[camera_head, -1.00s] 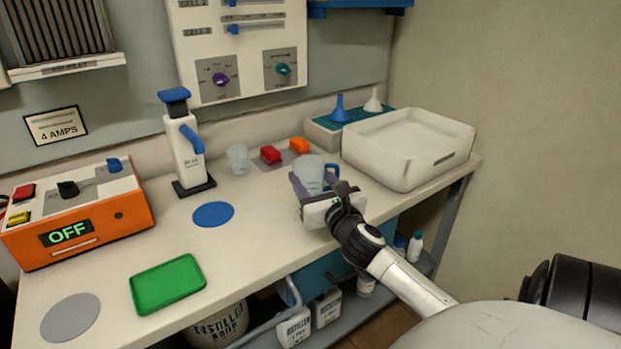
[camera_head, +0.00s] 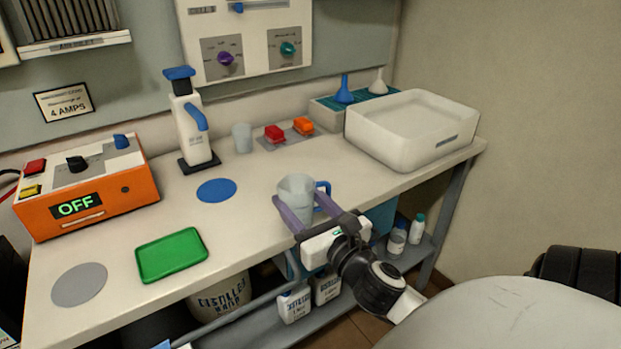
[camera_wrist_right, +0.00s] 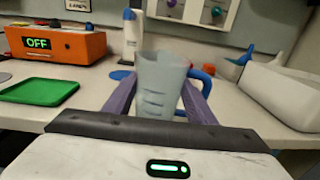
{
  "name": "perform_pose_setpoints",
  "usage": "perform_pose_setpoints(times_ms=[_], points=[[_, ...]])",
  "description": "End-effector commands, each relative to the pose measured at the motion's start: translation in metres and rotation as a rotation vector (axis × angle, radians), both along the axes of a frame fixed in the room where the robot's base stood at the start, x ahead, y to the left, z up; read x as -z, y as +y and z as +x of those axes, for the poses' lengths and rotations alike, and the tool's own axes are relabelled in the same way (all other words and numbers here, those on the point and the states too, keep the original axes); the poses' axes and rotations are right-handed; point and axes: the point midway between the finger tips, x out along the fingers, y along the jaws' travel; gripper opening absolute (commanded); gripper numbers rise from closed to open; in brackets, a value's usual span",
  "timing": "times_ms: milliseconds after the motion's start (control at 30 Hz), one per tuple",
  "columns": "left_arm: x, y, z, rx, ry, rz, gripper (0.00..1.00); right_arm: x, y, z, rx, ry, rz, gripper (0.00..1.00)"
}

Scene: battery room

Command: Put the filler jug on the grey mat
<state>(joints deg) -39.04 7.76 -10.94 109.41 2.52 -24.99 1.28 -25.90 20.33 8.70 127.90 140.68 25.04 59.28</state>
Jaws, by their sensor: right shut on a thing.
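The filler jug (camera_head: 297,200) is a translucent grey jug with a blue handle. My right gripper (camera_head: 296,211) is shut on it, with one purple finger on each side. The jug is upright at the bench's front edge; I cannot tell whether its base touches the bench. In the right wrist view the jug (camera_wrist_right: 160,85) stands between the two fingers (camera_wrist_right: 158,98), its blue handle to the right. The grey mat (camera_head: 79,284) is a flat round disc at the bench's front left, bare and well apart from the jug. My left gripper is not in view.
A green tray (camera_head: 172,255) and a blue round mat (camera_head: 216,190) lie between jug and grey mat. An orange charger (camera_head: 88,195) reading OFF, a white dispenser (camera_head: 190,130), a clear cup (camera_head: 242,138) and a white basin (camera_head: 412,132) stand behind.

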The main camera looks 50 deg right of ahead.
Motion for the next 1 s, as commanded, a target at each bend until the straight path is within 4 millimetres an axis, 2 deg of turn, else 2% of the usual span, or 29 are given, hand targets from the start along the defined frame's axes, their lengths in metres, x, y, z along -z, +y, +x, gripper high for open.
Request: perform_pose_setpoints(times_ms=[33,200,400,700,900,1000], points=[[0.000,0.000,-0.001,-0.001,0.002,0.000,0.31,0.002,0.017,-0.009,-0.024,0.002,0.005,0.22],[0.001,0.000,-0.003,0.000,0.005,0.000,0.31,0.007,0.071,-0.033,-0.103,0.002,0.005,0.22],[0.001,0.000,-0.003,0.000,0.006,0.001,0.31,0.010,0.117,-0.053,-0.172,0.002,0.004,0.22],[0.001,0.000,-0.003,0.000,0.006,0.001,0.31,0.014,0.168,-0.076,-0.247,0.000,0.002,0.22],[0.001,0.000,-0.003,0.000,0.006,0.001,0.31,0.015,0.191,-0.086,-0.281,0.000,0.002,0.22],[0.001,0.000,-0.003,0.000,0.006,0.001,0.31,0.015,0.192,-0.083,-0.289,0.001,-0.001,0.22]])
